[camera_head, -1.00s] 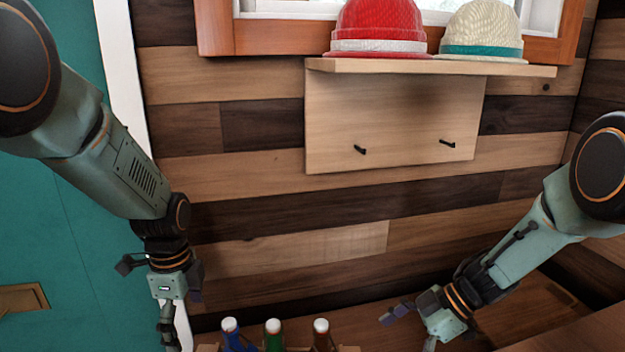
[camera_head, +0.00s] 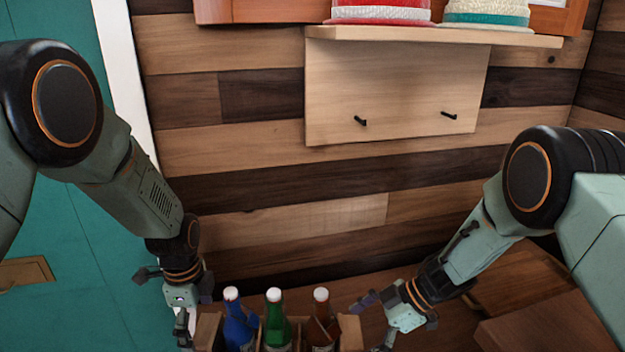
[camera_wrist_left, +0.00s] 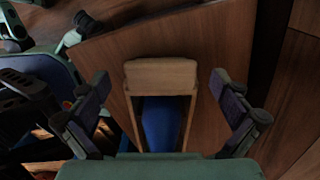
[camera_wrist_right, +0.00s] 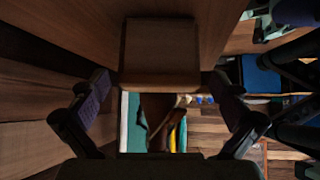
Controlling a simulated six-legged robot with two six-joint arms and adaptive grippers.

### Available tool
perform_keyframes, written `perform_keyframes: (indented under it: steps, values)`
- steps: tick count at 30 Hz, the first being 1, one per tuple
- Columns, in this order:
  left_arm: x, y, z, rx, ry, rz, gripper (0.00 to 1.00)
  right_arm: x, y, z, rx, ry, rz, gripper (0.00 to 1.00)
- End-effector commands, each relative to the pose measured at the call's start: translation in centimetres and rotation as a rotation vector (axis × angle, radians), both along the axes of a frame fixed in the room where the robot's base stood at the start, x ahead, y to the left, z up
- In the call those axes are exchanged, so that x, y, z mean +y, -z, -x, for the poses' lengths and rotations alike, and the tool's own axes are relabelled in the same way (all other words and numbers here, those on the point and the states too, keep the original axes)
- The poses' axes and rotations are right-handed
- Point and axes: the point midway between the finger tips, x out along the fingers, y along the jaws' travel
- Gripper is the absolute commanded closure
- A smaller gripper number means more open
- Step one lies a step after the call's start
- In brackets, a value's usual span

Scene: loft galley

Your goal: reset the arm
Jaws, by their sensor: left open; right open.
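My left gripper (camera_head: 194,314) is open at the left end of a wooden bottle carrier (camera_head: 209,332). My right gripper (camera_head: 378,326) is open just off the carrier's right end. In the left wrist view, the open fingers (camera_wrist_left: 160,112) stand on either side of a wooden end piece (camera_wrist_left: 160,75), with blue behind it. In the right wrist view, the open fingers (camera_wrist_right: 160,108) flank another wooden end piece (camera_wrist_right: 160,55). Whether any finger touches the wood I cannot tell. Neither gripper holds anything that I can see.
The carrier holds a blue bottle (camera_head: 237,328), a green bottle (camera_head: 276,325) and a brown bottle (camera_head: 321,325), all white-capped. A wooden shelf (camera_head: 400,85) with two black pegs hangs above, bearing a red hat (camera_head: 380,10) and a cream hat (camera_head: 487,12). A teal door (camera_head: 60,225) is at left.

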Motion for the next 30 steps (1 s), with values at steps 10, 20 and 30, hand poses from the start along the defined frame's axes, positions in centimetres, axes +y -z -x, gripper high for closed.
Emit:
perform_keyframes:
  steps: [10, 20, 30]
  values:
    - [0.0, 1.3, 0.0, -0.002, 0.0, 0.0, 0.0, 0.0, -1.8, 0.0, 0.0, 0.0, 0.0, 0.0]
    - [0.0, -1.0, 0.0, -0.001, 0.0, 0.0, 0.0, 0.0, -4.0, 0.0, 0.0, 0.0, 0.0, 0.0]
    - [0.0, -1.5, 0.0, 0.0, 0.0, 0.0, 0.0, 0.0, -4.5, 0.0, 0.0, 0.0, 0.0, 0.0]
